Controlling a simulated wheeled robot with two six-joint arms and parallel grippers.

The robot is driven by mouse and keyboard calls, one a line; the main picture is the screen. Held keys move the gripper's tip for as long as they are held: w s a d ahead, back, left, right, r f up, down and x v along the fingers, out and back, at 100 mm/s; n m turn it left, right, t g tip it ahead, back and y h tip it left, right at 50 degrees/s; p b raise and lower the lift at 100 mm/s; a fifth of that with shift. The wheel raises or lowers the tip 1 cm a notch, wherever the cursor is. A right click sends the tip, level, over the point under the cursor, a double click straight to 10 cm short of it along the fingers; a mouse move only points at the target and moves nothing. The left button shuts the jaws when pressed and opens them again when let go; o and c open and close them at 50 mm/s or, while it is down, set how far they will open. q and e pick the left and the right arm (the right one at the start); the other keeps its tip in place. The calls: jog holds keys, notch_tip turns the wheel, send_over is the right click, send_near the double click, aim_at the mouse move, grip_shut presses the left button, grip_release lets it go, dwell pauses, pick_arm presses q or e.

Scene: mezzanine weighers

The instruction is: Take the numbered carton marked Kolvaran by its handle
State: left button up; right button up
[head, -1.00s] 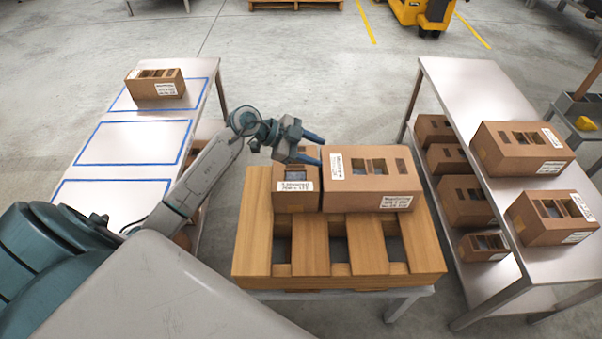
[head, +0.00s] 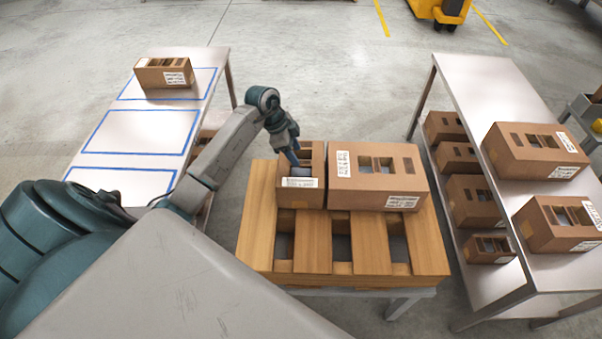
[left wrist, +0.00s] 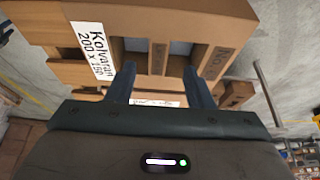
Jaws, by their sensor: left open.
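The Kolvaran carton (head: 314,195) is the small brown one at the left of the wooden pallet, with openings in its top and a white label on its front. The left wrist view shows its label reading "Kolvaran" (left wrist: 92,50). My left gripper (head: 298,165) points down at its top; it is open. In the left wrist view the fingers (left wrist: 160,82) are apart, with a brown bar (left wrist: 160,58) between the openings seen between them. I cannot tell whether they touch it. My right gripper is out of view.
A larger carton (head: 382,178) stands close on the right on the same pallet (head: 310,255). A left table (head: 130,130) with blue outlines holds one carton (head: 165,73). A right table (head: 480,90) holds cartons on top, several more below.

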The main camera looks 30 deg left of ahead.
aim_at(301, 173)
pick_arm(q)
jog(key=shift+x, duration=2)
jog(key=shift+s, duration=0.1)
grip_shut()
jog(key=shift+r, duration=0.1)
